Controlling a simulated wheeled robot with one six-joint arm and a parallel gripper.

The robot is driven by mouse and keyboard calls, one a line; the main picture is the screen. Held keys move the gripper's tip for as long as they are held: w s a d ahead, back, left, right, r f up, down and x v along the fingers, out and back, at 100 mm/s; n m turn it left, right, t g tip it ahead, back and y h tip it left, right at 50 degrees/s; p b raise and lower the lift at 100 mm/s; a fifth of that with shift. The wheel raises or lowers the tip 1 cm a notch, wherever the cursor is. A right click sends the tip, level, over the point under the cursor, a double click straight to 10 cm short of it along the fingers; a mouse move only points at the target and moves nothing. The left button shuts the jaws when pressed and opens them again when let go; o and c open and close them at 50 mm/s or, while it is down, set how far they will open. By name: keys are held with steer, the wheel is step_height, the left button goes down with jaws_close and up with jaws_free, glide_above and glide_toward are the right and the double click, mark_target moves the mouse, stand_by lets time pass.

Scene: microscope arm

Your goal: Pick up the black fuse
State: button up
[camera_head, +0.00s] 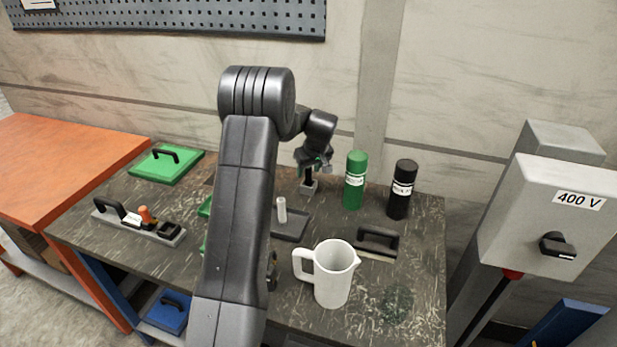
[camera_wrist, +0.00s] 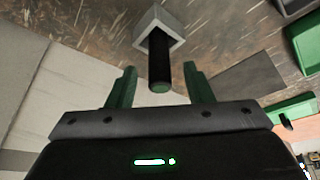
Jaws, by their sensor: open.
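The black fuse (camera_wrist: 160,62) is a dark cylinder standing in a small grey square holder (camera_wrist: 146,27). In the head view the fuse (camera_head: 308,176) shows as a short dark piece above the holder (camera_head: 309,189), at the back of the dark workbench. My gripper (camera_wrist: 158,74) is open, with one green finger on each side of the fuse. Gaps show between the fuse and both fingers in the wrist view. In the head view my gripper (camera_head: 315,163) is above the holder, and its wrist partly hides the fuse's upper part.
A green bottle (camera_head: 355,184) and a black bottle (camera_head: 401,190) stand right of the holder. A dark tray (camera_head: 290,231) with an upright pale cylinder (camera_head: 282,209), a white jug (camera_head: 333,277) and a black-handled brush (camera_head: 377,241) are nearer. A wall (camera_head: 450,90) rises behind.

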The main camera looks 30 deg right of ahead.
steer(key=shift+x, duration=1.4)
jaws_close()
steer(key=shift+r, duration=0.1)
